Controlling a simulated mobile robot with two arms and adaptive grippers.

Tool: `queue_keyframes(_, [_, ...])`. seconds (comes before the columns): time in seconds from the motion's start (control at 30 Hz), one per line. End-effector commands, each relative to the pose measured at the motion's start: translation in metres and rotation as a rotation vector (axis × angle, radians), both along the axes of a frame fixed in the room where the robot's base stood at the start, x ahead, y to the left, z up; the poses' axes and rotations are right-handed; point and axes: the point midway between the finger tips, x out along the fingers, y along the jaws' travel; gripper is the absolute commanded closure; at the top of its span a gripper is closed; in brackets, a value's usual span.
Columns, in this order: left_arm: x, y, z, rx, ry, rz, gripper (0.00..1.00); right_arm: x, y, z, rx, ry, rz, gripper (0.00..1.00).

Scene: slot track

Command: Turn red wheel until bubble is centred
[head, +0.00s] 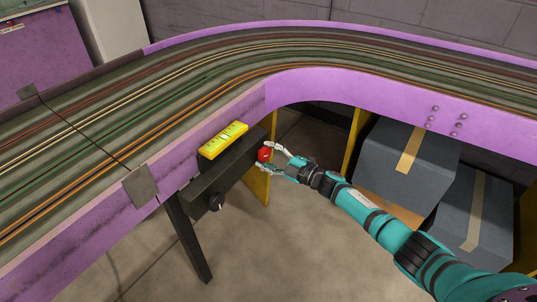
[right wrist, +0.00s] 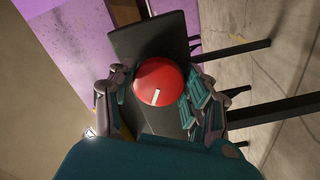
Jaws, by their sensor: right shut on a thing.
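The red wheel (head: 264,155) sits on the end face of a dark beam under the purple track edge. In the right wrist view the red wheel (right wrist: 160,82) is a round knob with a white mark pointing down and slightly left. My right gripper (head: 268,158) has its fingers on both sides of the red wheel and is shut on it; its fingers (right wrist: 165,95) also flank the wheel in the wrist view. A yellow level (head: 223,140) lies along the beam; its vial shows, but the bubble is too small to place. My left gripper is not in view.
A black knob (head: 217,202) is on the same dark beam (head: 215,172), left of the red wheel. A dark leg (head: 188,238) stands below. Grey boxes with tan tape (head: 405,165) sit under the track at right. The floor in front is clear.

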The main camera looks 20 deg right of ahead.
Motion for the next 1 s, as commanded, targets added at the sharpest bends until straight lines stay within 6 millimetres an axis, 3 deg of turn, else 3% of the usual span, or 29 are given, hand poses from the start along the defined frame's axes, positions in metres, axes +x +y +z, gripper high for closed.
queue_keyframes(0.37, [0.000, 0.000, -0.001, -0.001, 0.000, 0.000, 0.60, 0.000, -0.001, -0.001, 0.000, 0.003, -0.002, 0.82])
queue_keyframes(0.4, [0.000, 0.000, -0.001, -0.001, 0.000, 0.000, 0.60, 0.000, -0.001, -0.001, 0.000, 0.003, -0.002, 0.45])
queue_keyframes(0.53, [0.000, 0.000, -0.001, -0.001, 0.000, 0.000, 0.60, 0.000, -0.001, -0.001, 0.000, 0.002, -0.001, 0.28])
queue_keyframes(0.83, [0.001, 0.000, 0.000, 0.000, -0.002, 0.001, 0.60, -0.001, -0.001, -0.001, 0.000, 0.002, 0.000, 0.28])
queue_keyframes(1.0, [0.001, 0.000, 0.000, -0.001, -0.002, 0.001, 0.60, -0.016, -0.013, -0.002, -0.003, 0.003, -0.001, 0.28])
